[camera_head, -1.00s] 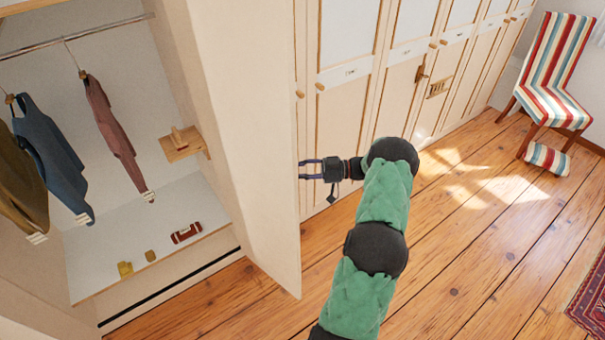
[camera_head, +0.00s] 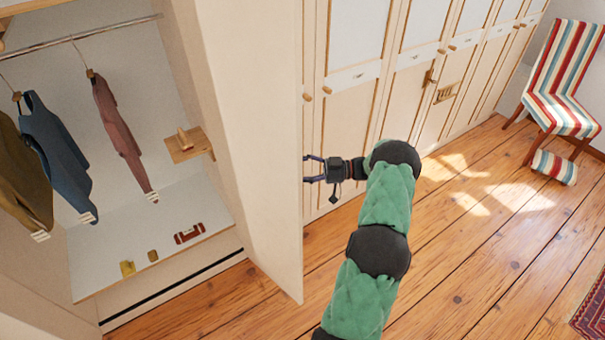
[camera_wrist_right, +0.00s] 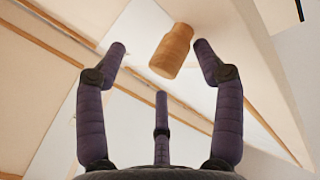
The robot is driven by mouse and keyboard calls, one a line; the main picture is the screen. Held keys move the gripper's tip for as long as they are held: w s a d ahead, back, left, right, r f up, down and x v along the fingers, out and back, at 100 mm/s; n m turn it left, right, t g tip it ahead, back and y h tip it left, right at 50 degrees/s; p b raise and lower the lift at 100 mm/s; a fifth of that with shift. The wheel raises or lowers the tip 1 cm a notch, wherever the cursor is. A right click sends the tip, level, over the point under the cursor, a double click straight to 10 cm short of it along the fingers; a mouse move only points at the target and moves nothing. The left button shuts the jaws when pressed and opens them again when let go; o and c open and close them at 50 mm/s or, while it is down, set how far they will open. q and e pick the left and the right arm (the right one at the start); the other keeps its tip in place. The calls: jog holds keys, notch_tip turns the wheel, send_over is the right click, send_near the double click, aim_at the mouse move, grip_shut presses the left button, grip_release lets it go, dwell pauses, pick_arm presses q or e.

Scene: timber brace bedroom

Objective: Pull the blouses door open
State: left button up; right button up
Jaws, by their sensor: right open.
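A tall cream wardrobe door (camera_head: 245,130) stands open at the left centre, with hanging clothes in the compartment beside it. I cannot read which door is labelled for blouses. My right gripper (camera_head: 308,169) is at the far side of this door, its fingertips by the door's edge and partly hidden. In the right wrist view a wooden knob (camera_wrist_right: 172,50) shows between the tips of my open right gripper (camera_wrist_right: 160,62). The fingers are spread with gaps on both sides of the knob. The knob is hidden in the head view. My left gripper is not in view.
Closed wardrobe doors (camera_head: 350,120) with knobs and label plates run along the back. A striped chair (camera_head: 565,90) stands at the far right, with a striped cushion (camera_head: 554,167) below it. A red rug (camera_head: 590,312) lies at the lower right. The wooden floor (camera_head: 480,250) is mostly clear.

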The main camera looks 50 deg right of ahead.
jog(key=shift+f, duration=0.2)
jog(key=v, duration=1.2)
jog(key=shift+r, duration=0.2)
